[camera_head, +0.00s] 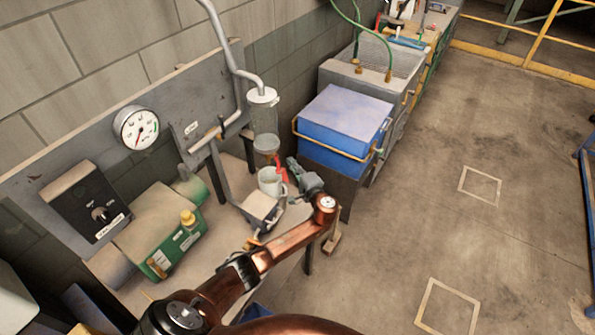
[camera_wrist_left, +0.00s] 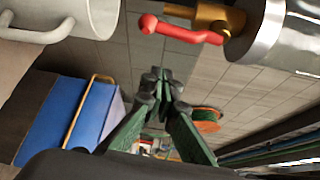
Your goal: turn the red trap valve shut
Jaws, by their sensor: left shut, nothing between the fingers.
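The red trap valve (camera_head: 281,168) shows in the head view as a small red lever below the metal trap cylinder (camera_head: 264,110), partly hidden by nearby parts. In the left wrist view the red lever (camera_wrist_left: 180,31) runs roughly alongside a brass valve body (camera_wrist_left: 212,17), which joins the shiny cylinder at the upper right. My left gripper (camera_head: 291,164) is beside the lever, on its right in the head view. In the left wrist view its fingertips (camera_wrist_left: 162,84) are together and empty, apart from the lever in the picture. My right gripper is not in view.
A white mug (camera_head: 270,182) stands close under the trap, beside my left gripper. A blue box (camera_head: 345,120) with a brass-coloured rail is just to the right. A green machine (camera_head: 165,237) and a round gauge (camera_head: 136,128) are to the left. The floor at right is open.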

